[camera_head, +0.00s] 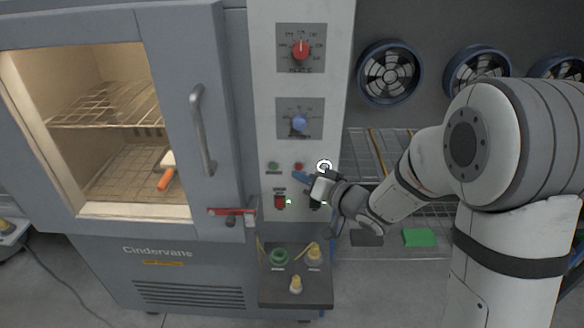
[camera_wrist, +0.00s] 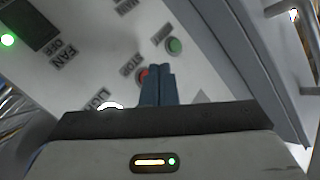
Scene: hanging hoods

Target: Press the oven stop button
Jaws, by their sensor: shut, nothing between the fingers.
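The oven (camera_head: 170,130) stands at the left with a pale control panel (camera_head: 265,110) on its right side. The red stop button (camera_head: 298,166) is on this panel, right of a green button (camera_head: 273,166). In the wrist view, the red button (camera_wrist: 142,74) shows by the "STOP" label, partly covered by my fingertips. My gripper (camera_head: 298,176) is shut and empty, its blue fingers (camera_wrist: 157,85) together. The fingertips are just below the button in the head view. I cannot tell whether they touch it.
The oven door has a handle (camera_head: 203,130) and a red latch (camera_head: 232,212). A dark shelf (camera_head: 296,302) with several knobs juts out below.

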